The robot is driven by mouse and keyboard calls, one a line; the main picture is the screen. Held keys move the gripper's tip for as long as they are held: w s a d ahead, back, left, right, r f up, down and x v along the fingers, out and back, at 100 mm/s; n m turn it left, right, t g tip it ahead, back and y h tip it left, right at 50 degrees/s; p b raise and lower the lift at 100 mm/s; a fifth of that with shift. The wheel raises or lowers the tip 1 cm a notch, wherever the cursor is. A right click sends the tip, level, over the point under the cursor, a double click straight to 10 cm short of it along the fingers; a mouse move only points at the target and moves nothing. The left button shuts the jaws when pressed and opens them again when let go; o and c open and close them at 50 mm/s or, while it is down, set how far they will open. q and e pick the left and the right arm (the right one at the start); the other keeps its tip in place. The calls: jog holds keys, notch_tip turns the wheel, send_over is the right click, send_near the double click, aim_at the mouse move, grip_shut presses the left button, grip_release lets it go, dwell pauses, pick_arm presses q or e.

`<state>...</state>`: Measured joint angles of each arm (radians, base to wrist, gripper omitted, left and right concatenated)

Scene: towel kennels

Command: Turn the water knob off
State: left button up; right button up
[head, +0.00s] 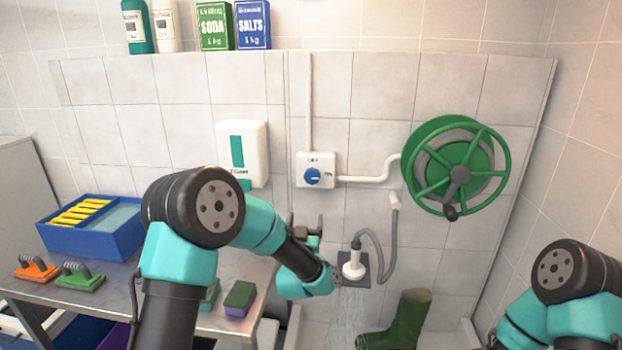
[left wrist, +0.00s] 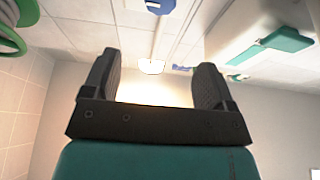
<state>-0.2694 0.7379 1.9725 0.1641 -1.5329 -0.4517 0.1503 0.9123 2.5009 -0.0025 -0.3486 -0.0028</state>
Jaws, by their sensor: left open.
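The water knob (head: 313,176) is a blue round dial with a small white mark, on a white wall box (head: 327,158) with a pipe above and one to the right. The knob also shows at the top edge of the left wrist view (left wrist: 157,5), partly cut off. Water falls from the white spray head (head: 353,268) below. My left gripper (head: 307,230) is below the knob, apart from it. Its two dark fingers (left wrist: 154,82) are spread and empty in the left wrist view. My right arm shows at the lower right, but its gripper is not in view.
A green hose reel (head: 462,165) is on the wall to the right. A white dispenser (head: 243,152) hangs left of the box. A grey hose (head: 393,245) and green boot (head: 407,318) are lower right. A blue tub (head: 95,238) and brushes (head: 80,277) sit on the left bench.

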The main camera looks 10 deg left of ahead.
aim_at(312, 178)
pick_arm(q)
jog(key=x, duration=1.7)
jog(key=shift+w, duration=0.2)
jog(key=shift+c, duration=0.4)
jog(key=c, duration=0.8)
